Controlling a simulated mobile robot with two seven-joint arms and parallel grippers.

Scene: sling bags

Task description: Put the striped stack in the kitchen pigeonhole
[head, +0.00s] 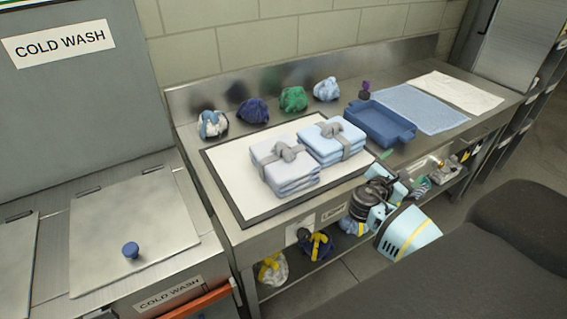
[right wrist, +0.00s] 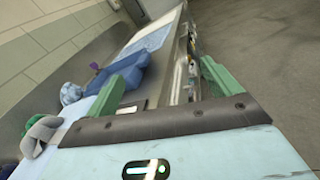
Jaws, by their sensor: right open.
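Two folded cloth stacks tied with grey bands lie side by side on a dark-framed white mat (head: 232,172) on the steel bench. The left stack (head: 285,168) is pale lavender-white; the right stack (head: 333,140) is light blue. I cannot make out clear stripes on either. My right gripper (head: 402,171) is open and empty at the bench's front edge, right of the stacks and apart from them. Its green fingers (right wrist: 165,90) spread wide in the right wrist view. No pigeonhole labelled kitchen can be read. My left gripper is not in view.
A blue tray (head: 381,124), a blue cloth (head: 421,107) and a white cloth (head: 455,91) lie right of the stacks. Several cloth bundles, including a green one (head: 293,99), line the back. A cold-wash unit (head: 130,235) stands left.

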